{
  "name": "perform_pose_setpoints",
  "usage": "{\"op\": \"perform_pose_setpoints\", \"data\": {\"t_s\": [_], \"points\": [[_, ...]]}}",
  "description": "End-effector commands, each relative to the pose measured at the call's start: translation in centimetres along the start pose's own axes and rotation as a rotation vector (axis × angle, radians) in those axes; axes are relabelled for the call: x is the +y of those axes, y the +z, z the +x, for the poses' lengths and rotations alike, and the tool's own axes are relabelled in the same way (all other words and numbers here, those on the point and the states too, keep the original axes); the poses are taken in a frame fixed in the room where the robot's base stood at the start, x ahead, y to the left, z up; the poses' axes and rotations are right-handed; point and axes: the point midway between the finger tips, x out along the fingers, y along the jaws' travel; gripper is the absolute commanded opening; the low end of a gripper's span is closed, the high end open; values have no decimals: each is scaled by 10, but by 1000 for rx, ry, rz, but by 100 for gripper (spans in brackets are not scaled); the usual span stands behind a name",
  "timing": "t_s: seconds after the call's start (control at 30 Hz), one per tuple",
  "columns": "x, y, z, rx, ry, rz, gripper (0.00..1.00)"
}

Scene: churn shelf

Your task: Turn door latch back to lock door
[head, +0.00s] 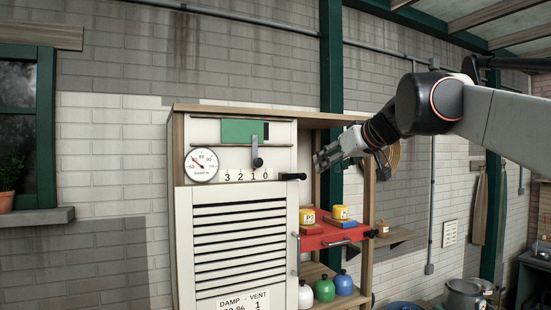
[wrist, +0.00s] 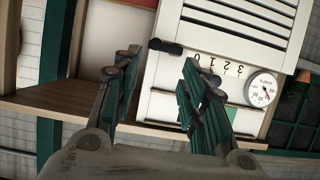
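The door latch (head: 293,177) is a short black handle at the upper right edge of the white louvred cabinet door (head: 183,250). It lies about level, sticking out to the right past the door's edge. My gripper (head: 322,160) hangs up and to the right of the latch, apart from it. In the wrist view, my gripper (wrist: 158,68) is open and empty, its two fingers well spread. The black latch (wrist: 166,47) shows beyond and between the fingertips. The door looks closed against its frame, but its exact seating cannot be told.
A round gauge (head: 201,165), a green slider panel (head: 243,131) with a lever (head: 257,152) and number marks sit above the louvres. Free air lies in front.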

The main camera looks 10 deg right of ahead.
Motion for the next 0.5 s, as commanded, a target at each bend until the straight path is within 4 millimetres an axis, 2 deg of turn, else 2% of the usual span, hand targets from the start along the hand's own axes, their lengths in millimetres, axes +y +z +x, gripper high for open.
{"op": "perform_pose_setpoints", "data": {"t_s": [0.07,0.27,0.5], "points": [[4,-9,-2,9,4,2,39],[5,-10,14,11,4,1,39],[4,-11,58,11,4,0,39]]}}
